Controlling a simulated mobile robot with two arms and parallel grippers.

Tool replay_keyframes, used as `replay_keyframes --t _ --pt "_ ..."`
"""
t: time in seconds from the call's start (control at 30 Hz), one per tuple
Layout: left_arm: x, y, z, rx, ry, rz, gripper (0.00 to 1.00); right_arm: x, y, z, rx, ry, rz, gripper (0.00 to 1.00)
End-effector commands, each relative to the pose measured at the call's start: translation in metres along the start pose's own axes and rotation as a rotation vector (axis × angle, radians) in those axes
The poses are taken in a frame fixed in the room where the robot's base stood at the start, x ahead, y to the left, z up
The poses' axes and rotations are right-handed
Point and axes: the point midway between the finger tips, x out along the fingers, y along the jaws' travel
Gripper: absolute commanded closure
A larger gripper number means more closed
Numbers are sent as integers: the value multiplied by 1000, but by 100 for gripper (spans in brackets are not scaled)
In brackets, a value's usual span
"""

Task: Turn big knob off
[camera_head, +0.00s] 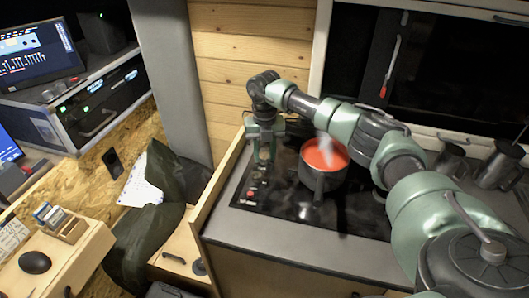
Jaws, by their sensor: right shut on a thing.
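A black stove top (290,208) is set in the grey counter, with small controls (254,190) along its left edge. My right arm reaches in from the right, across the stove. My right gripper (264,160) points down at the stove's back left corner and is shut on the big knob there. The fingers mostly hide the knob, so I cannot tell its setting. My left gripper is not in view.
A dark pot (322,182) with red contents and rising steam stands on the stove, just right of my right gripper. Metal mugs (498,165) stand at the back right. A wooden edge (219,180) borders the counter's left side.

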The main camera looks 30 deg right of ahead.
Motion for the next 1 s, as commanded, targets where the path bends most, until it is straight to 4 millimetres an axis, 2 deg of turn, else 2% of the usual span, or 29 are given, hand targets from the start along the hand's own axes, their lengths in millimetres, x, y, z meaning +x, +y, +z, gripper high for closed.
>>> replay_keyframes --t 0.4,0.93,0.97,1.0 --pt "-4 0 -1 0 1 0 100 -1 0 1 182 -3 1 100" --pt "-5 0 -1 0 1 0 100 -1 0 1 206 -4 1 100" --pt "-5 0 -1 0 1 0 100 -1 0 1 206 -4 1 64" --pt "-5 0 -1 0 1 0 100 -1 0 1 206 -3 1 52"
